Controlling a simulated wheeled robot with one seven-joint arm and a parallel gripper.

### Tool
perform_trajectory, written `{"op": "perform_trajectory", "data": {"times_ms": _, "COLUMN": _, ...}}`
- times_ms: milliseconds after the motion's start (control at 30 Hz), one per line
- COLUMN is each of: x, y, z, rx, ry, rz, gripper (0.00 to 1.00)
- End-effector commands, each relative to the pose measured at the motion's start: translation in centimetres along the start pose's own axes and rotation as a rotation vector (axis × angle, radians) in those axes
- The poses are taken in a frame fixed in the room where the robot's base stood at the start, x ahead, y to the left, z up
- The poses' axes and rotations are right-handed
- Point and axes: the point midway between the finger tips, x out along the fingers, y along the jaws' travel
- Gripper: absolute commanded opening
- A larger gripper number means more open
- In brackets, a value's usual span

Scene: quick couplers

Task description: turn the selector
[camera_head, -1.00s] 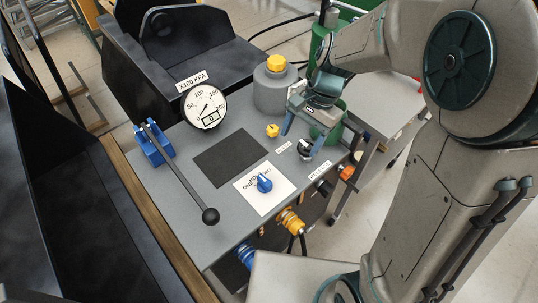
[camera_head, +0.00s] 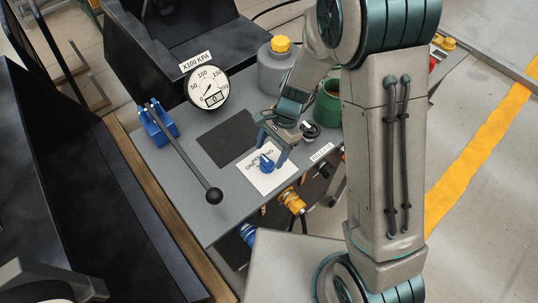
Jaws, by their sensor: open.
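The selector (camera_head: 266,163) is a small blue knob on a white label plate (camera_head: 259,182) with printed positions, set on the grey panel top. My gripper (camera_head: 270,149) is open and points down over the selector. Its two fingers are spread, one to the upper left of the knob and one to the right. I cannot tell whether either finger touches the knob. The fingers hide part of the label's print.
A lever with a black ball end (camera_head: 214,195) leans over the panel from a blue bracket (camera_head: 157,128). A pressure gauge (camera_head: 208,88) stands behind. A grey canister (camera_head: 281,68) and a green container (camera_head: 328,104) are near my arm. Orange (camera_head: 289,200) and blue couplers (camera_head: 247,233) line the front.

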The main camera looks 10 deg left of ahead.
Motion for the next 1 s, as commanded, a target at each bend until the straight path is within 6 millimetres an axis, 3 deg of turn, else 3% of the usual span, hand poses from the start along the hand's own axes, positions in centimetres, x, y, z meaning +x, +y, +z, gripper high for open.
{"op": "perform_trajectory", "data": {"times_ms": 200, "x": 2.3, "y": 0.0, "z": 0.0, "rx": -0.001, "ry": 0.0, "rz": 0.001, "gripper": 0.67}}
{"op": "perform_trajectory", "data": {"times_ms": 533, "x": 2.7, "y": 0.0, "z": 0.0, "rx": -0.001, "ry": 0.0, "rz": 0.0, "gripper": 0.67}}
{"op": "perform_trajectory", "data": {"times_ms": 567, "x": 2.7, "y": 0.0, "z": 0.0, "rx": -0.002, "ry": 0.0, "rz": 0.0, "gripper": 0.65}}
{"op": "perform_trajectory", "data": {"times_ms": 700, "x": 2.7, "y": 0.0, "z": 0.0, "rx": -0.002, "ry": 0.0, "rz": 0.0, "gripper": 0.26}}
{"op": "perform_trajectory", "data": {"times_ms": 1000, "x": 2.6, "y": 0.0, "z": -0.1, "rx": -0.018, "ry": 0.001, "rz": 0.007, "gripper": 0.23}}
